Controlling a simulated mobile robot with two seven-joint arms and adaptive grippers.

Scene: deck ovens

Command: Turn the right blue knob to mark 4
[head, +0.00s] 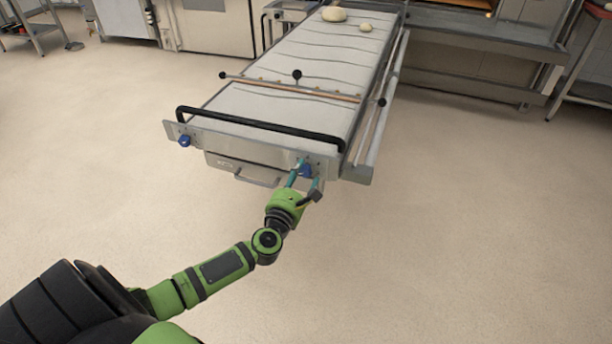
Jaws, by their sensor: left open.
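The right blue knob (306,171) sits on the right end of the metal front panel of a long loader with a pale cloth top. My left gripper (303,176) is at this knob, its fingers open and reaching up around or beside it; I cannot tell whether they touch it. The marks around the knob are too small to read. The left blue knob (184,140) is on the left end of the same panel. My right gripper is not in view.
A black bar handle (260,127) runs above the panel, and a metal handle (257,179) hangs below it. Dough pieces (334,14) lie at the loader's far end. A steel unit (480,60) stands at the back right. The floor around the loader's front is clear.

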